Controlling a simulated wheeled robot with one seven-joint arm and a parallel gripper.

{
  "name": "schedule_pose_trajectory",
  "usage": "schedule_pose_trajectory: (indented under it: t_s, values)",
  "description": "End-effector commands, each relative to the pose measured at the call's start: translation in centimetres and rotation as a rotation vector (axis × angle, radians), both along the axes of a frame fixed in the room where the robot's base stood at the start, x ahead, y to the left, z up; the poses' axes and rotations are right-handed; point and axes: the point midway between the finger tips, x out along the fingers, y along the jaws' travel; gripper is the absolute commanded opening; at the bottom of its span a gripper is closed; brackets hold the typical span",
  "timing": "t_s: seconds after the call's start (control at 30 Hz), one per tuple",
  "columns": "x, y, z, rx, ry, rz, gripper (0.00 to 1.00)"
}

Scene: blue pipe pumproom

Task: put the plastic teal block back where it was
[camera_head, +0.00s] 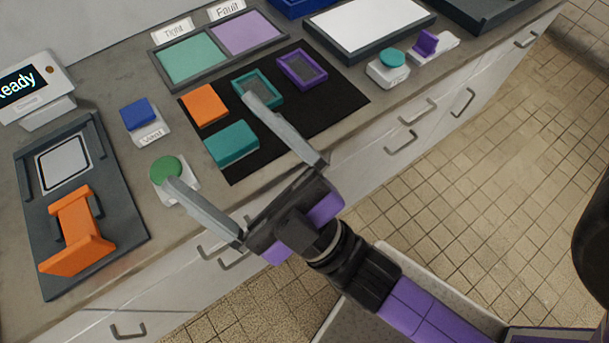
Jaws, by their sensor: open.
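The teal block (231,143) is a solid box on the near left part of a black mat (328,105). A hollow teal frame (257,88) lies behind it on the same mat. My gripper (208,137) is open and empty, with its two long grey fingers spread wide. One fingertip shows at the near edge of the teal frame, the other over the green round button (165,168). The teal block appears between the fingers; whether the fingers touch anything below them cannot be told.
An orange block (204,105) and a purple frame (302,69) share the mat. A tray with teal and purple pads (193,58) stands behind. A blue button (138,114), an orange-handled device (78,233) and a "Ready" display (27,85) stand left. A teal button (391,57) stands right.

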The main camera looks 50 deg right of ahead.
Motion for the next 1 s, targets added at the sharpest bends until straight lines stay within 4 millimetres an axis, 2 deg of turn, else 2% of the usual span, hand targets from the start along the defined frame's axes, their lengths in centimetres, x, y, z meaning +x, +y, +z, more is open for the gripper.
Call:
schedule_pose_trajectory:
  t_s: [0.03,0.2,0.3,0.4,0.5,0.6,0.9,1.0]
  values:
    - [-1.0,-0.8,-2.5,0.058,0.106,0.018,1.0]
    - [-4.8,-3.6,-9.8,0.256,0.431,0.056,1.0]
    - [-7.8,-5.1,-13.5,0.361,0.605,0.061,1.0]
    - [-10.6,-6.5,-16.4,0.445,0.748,0.055,1.0]
    - [-12.9,-7.5,-18.1,0.503,0.847,0.046,1.0]
    - [-14.2,-8.1,-19.0,0.537,0.903,0.037,1.0]
    - [-14.7,-8.4,-19.4,0.552,0.925,0.032,1.0]
    - [-14.7,-8.4,-18.9,0.551,0.924,0.033,1.0]
